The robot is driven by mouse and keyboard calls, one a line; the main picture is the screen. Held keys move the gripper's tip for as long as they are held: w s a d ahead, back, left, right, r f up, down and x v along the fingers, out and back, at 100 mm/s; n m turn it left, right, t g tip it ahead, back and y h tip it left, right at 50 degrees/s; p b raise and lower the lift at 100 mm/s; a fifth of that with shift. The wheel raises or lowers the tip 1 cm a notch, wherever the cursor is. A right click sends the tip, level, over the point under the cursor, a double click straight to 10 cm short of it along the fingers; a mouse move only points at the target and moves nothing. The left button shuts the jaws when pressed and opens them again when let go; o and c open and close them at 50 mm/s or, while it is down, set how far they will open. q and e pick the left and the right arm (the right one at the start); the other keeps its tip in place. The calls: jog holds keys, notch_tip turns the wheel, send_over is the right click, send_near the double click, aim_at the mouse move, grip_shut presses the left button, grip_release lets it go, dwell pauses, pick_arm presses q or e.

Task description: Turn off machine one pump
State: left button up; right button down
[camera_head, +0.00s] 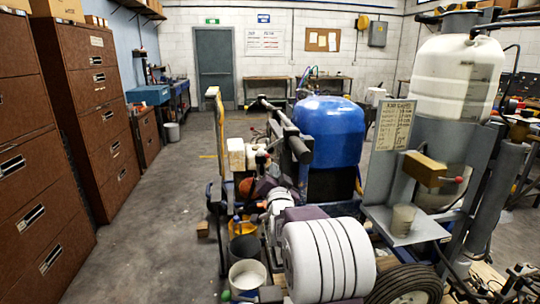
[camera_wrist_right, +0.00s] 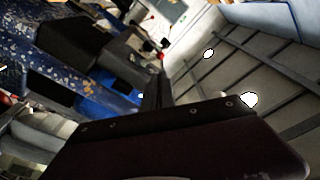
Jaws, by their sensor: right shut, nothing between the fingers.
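The line striper with the blue tank (camera_head: 330,125) stands in the middle of the head view. A second white tank (camera_head: 455,75) stands at the right, with a lettered placard (camera_head: 390,126). Below it is a brass-coloured box (camera_head: 425,168) with a red-knobbed lever (camera_head: 457,180). Which machine is number one, and its pump switch, I cannot make out. My left gripper is not in view.
Brown filing cabinets (camera_head: 95,105) line the left side. Open concrete floor (camera_head: 165,215) lies between them and the machine. Buckets (camera_head: 246,275) stand at the machine's near left. A black tyre (camera_head: 408,285) is at the bottom right. A grey door (camera_head: 214,68) is at the back.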

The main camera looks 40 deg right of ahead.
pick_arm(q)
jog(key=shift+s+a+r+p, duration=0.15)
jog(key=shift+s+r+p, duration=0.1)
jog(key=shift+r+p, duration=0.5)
pick_arm(e)
jog(key=x, duration=0.9)
jog(key=shift+r, duration=0.4)
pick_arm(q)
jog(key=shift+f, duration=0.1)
